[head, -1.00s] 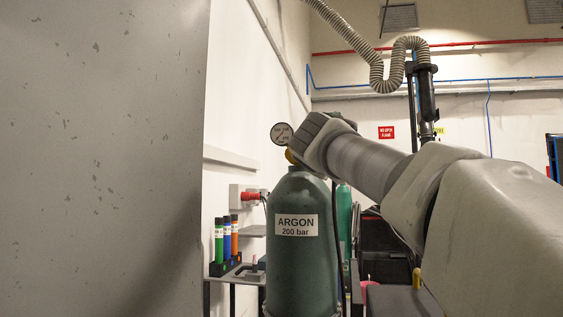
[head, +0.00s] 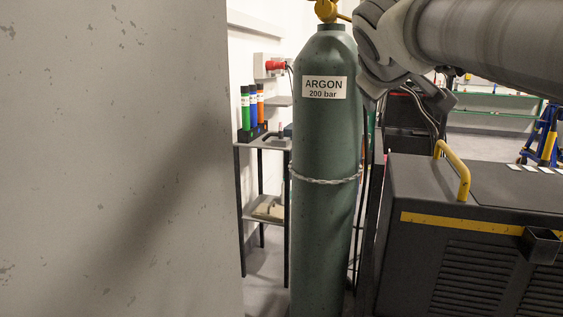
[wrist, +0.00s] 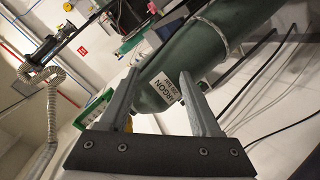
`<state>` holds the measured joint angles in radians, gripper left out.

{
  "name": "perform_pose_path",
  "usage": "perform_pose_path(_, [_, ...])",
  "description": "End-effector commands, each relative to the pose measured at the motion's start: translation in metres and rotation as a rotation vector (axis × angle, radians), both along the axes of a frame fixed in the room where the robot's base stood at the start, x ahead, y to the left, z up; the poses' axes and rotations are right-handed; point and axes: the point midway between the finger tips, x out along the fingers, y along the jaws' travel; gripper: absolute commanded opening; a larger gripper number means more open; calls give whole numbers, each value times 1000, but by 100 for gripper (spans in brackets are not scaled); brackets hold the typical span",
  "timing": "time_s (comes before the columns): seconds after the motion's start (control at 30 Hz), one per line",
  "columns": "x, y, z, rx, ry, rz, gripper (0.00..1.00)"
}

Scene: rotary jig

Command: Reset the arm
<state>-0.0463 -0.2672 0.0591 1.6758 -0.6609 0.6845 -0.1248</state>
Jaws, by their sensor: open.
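My arm (head: 490,45) reaches in from the right along the top of the head view, its wrist end (head: 382,45) beside the upper part of the green argon cylinder. In the wrist view my gripper (wrist: 158,73) has its two grey fingers spread apart with nothing held between them. The green argon cylinder (head: 322,220) stands upright in the head view. It also shows in the wrist view (wrist: 205,45), tilted, beyond the fingertips. I cannot tell the exact gap between gripper and cylinder.
A large grey panel (head: 110,160) fills the left. A chain (head: 325,181) rings the cylinder. A small shelf rack (head: 262,143) with coloured tubes stands behind it. A dark machine (head: 480,230) with a yellow handle (head: 455,172) fills the lower right. Cables hang beside the cylinder.

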Motion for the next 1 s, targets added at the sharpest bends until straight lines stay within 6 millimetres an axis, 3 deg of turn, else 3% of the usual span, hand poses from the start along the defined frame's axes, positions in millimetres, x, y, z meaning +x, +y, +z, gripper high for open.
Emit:
perform_pose_path(0.03, [-16, -2, -21, 49, 37, -15, 64])
perform_pose_path(0.33, [-109, 1, -149, 353, 261, -115, 64])
perform_pose_path(0.5, [-167, 12, -220, 526, 387, -179, 64])
perform_pose_path(0.73, [-240, 34, -303, 742, 541, -267, 64])
perform_pose_path(0.8, [-239, 35, -280, 749, 543, -268, 64])
perform_pose_path(1.0, [-238, 34, -240, 743, 544, -267, 64])
